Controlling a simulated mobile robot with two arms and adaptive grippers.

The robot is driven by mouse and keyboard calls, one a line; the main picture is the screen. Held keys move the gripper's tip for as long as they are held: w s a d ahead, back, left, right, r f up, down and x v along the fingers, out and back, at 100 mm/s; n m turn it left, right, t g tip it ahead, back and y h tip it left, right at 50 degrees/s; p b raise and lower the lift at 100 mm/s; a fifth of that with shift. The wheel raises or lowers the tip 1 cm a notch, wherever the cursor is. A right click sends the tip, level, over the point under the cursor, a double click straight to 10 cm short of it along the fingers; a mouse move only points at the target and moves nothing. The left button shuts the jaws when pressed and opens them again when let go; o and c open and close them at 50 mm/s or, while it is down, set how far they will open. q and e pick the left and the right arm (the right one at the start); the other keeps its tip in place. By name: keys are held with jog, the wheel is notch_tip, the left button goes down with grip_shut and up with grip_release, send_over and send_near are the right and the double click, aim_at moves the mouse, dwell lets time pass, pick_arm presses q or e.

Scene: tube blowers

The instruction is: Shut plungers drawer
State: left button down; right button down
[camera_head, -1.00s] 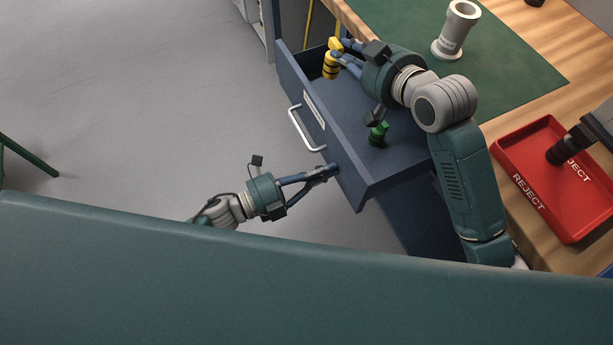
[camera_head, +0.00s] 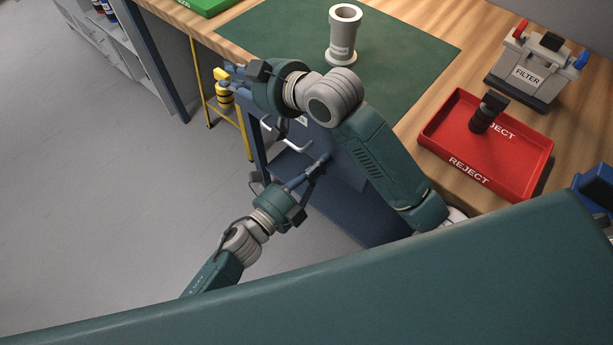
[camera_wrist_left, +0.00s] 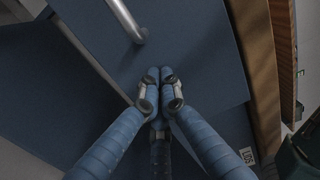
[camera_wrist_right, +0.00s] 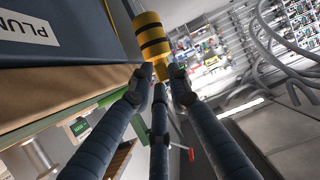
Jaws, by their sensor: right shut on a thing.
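The blue plungers drawer shows its front with a metal handle (camera_head: 292,142) in the head view. Its inside is hidden now, and its front (camera_wrist_left: 195,45) looks close to the bench edge; I cannot tell if a gap remains. Its label, partly readable as "PLUN" (camera_wrist_right: 32,28), shows in the right wrist view. My left gripper (camera_head: 322,163) is shut and empty, its fingertips (camera_wrist_left: 160,75) together at the drawer front beside the handle, apparently touching it. My right gripper (camera_head: 228,76) is shut on a yellow plunger with black bands (camera_wrist_right: 153,38), beyond the drawer's left end.
A grey tube (camera_head: 343,38) stands on the green mat (camera_head: 420,50). A red reject tray (camera_head: 510,175) holds a dark part (camera_head: 487,112). A grey filter box (camera_head: 530,68) stands behind it. A yellow stand (camera_head: 208,100) is on the floor left of the bench. Floor on the left is clear.

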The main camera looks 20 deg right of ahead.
aim_at(331, 153)
pick_arm(q)
jog(key=x, duration=0.3)
jog(key=shift+d+b, duration=0.1)
jog(key=shift+b, duration=0.25)
jog(key=shift+w+d, duration=0.1)
jog(key=shift+r, duration=0.2)
jog(key=shift+w, duration=0.1)
